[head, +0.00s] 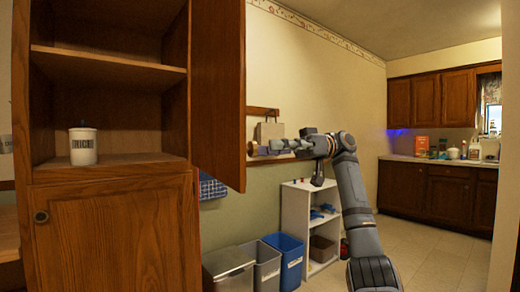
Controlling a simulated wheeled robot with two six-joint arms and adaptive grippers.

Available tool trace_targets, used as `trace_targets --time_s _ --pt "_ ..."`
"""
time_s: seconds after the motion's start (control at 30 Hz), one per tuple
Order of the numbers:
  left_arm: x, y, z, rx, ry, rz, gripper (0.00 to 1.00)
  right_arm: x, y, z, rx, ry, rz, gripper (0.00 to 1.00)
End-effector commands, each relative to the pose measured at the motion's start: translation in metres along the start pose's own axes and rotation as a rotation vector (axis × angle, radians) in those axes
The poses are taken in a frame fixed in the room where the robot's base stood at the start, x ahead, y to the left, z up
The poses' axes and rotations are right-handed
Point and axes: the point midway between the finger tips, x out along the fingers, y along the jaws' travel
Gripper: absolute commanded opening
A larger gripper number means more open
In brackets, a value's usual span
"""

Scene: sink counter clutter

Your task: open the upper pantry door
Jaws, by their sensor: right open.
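The upper pantry door (218,85) is brown wood and stands swung open to the right of the cabinet (112,180). The upper compartment is exposed, with a wooden shelf (105,68) across it. My right gripper (262,148) is just right of the door's outer edge, pointing left. It is open, and no object shows in it. I cannot tell whether a fingertip touches the door. The door's handle is not visible. My left gripper is out of view.
A white lidded canister (83,147) stands in the upper compartment. The lower door (115,235), with a round knob (41,216), is shut. Bins (285,260) and a white shelf unit (297,215) stand along the wall. Floor (425,255) at right is clear.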

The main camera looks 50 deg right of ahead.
Motion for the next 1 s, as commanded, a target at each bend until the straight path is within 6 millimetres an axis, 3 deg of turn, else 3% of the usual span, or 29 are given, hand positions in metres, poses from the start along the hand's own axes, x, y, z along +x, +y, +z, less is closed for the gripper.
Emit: trace_targets --time_s 0.1,0.3,1.0 --pt "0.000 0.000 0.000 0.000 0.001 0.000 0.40 -0.022 -0.001 -0.002 -0.004 0.006 -0.003 0.55" --pt "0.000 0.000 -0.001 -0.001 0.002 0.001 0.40 -0.038 0.000 -0.001 -0.001 0.002 -0.003 0.55" --pt "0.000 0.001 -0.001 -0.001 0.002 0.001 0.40 -0.039 0.000 0.000 0.001 0.000 -0.002 0.55"
